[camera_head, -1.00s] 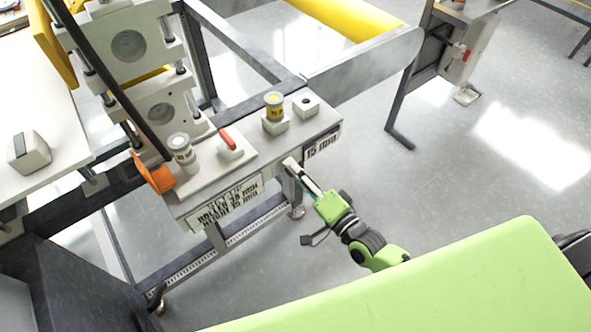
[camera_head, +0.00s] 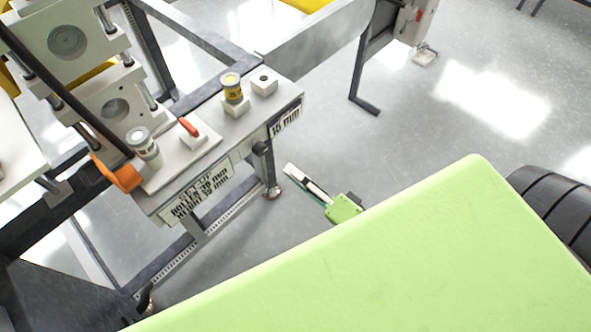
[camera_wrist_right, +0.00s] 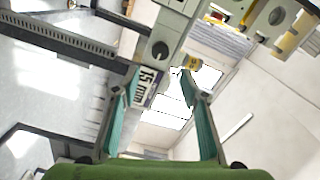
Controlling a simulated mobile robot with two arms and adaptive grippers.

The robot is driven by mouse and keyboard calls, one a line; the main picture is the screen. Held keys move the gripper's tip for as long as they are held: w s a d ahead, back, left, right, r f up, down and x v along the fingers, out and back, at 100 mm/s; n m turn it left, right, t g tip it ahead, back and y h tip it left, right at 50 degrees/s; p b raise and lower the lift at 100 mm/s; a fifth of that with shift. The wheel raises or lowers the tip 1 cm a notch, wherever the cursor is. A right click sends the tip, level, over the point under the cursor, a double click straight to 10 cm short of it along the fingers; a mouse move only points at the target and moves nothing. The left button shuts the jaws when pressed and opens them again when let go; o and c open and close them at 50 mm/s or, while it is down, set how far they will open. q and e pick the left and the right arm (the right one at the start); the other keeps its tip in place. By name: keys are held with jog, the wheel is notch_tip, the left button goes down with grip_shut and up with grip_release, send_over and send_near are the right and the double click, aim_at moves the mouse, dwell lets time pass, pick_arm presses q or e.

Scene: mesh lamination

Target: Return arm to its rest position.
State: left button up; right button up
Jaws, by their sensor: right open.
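My right gripper (camera_head: 305,184) is in the head view, in front of the machine's control ledge and apart from it, above the grey floor. In the right wrist view its two teal-lined fingers (camera_wrist_right: 160,115) stand wide apart with nothing held between them. The ledge's front with the "15 mm" label (camera_wrist_right: 149,86) shows beyond the fingers. Most of my right arm is hidden behind my green body in the head view. My left gripper is not in view.
A white-topped table stands at the left. Open floor (camera_head: 400,135) lies right of the machine.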

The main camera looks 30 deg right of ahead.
jog(key=s+d+f+n+g+h, duration=0.1)
jog(key=s+d+f+n+g, duration=0.15)
jog(key=f, duration=0.75)
jog(key=s+d+f+n+g+h, duration=0.2)
jog(key=s+f+g, duration=0.1)
jog(key=f, duration=0.7)
jog(key=s+d+f+n+g+h, duration=0.1)
jog(key=s+d+f+n+g, duration=0.15)
jog(key=f, duration=0.75)
jog(key=s+a+f+n+g+h, duration=0.1)
jog(key=s+f+n+g, duration=0.2)
jog(key=s+f, duration=0.5)
jog(key=s+a+f+n+g+h, duration=0.1)
jog(key=s+f+n+g, duration=0.2)
jog(key=s, duration=1.3)
notch_tip(320, 180, down, 5)
jog(key=shift+a+f+g, duration=0.2)
jog(key=shift+a+g, duration=0.2)
jog(key=shift+g, duration=0.6)
jog(key=shift+s, duration=0.1)
